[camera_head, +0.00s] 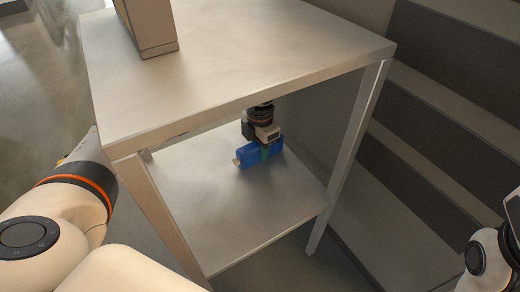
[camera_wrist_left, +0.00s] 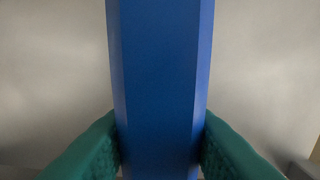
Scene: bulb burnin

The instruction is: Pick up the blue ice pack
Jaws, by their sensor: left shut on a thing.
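The blue ice pack (camera_head: 247,155) is at the lower shelf of the metal table in the head view, under the tabletop. My left gripper (camera_head: 265,150) reaches in from behind the table's near leg and is shut on it. In the left wrist view the ice pack (camera_wrist_left: 160,80) fills the middle as a tall blue block, with the green fingertips (camera_wrist_left: 160,150) pressed on both its sides. I cannot tell whether the pack touches the shelf. Only part of my right arm shows at the right edge of the head view; its gripper fingers are not visible.
The metal table has a tabletop (camera_head: 235,60) over a lower shelf (camera_head: 230,210), with legs (camera_head: 350,150) at the corners. A beige box-like object (camera_head: 150,25) stands on the tabletop. Grey stepped ledges (camera_head: 440,120) lie to the right. The shelf's front part is bare.

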